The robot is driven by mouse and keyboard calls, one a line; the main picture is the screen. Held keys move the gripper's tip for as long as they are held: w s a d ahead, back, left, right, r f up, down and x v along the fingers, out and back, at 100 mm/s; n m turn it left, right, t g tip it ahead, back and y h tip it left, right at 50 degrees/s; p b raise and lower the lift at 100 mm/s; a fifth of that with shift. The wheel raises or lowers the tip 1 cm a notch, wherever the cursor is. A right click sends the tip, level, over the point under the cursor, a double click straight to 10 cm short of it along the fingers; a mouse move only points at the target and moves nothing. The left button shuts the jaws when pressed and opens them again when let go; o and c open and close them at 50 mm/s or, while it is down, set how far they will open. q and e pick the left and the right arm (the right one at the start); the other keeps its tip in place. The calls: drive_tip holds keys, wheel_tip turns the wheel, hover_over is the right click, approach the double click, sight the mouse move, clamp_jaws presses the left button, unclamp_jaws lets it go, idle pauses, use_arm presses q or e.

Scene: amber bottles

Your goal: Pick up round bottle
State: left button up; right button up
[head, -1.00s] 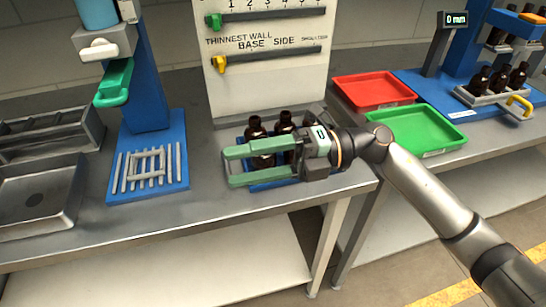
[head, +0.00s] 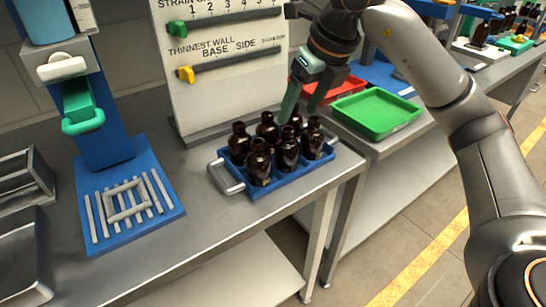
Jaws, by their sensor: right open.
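Several dark amber bottles stand upright in a blue tray (head: 277,188) near the right end of the grey table. They include a front-left bottle (head: 260,163), a front-middle bottle (head: 287,150), a front-right bottle (head: 313,138) and a back-left bottle (head: 239,143). I cannot tell which is the round bottle. My right gripper (head: 298,112) points down with its green fingers apart, at the back-right of the bottle group. Its fingertips are close to the back-right bottles and partly overlap them. No bottle is visibly held. My left gripper is not in view.
A white board (head: 215,70) with sliders stands behind the tray. A blue test stand (head: 125,190) is at left. Beyond a gap at right, another table holds a green tray (head: 375,115) and a red tray (head: 345,88). Bare tabletop lies before the bottle tray.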

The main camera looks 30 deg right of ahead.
sight(284, 142)
drive_tip(key=x, duration=0.4)
drive_tip(key=b+x, duration=0.1)
drive_tip(key=x, duration=0.1)
drive_tip(key=shift+w+d+f, duration=0.2)
drive_tip(key=shift+d, duration=0.15)
drive_tip(key=x, duration=0.5)
drive_tip(key=shift+w+f, duration=0.25)
drive_tip(key=shift+f, duration=0.05)
drive_tip(key=shift+a, duration=0.1)
drive_tip(key=c, duration=1)
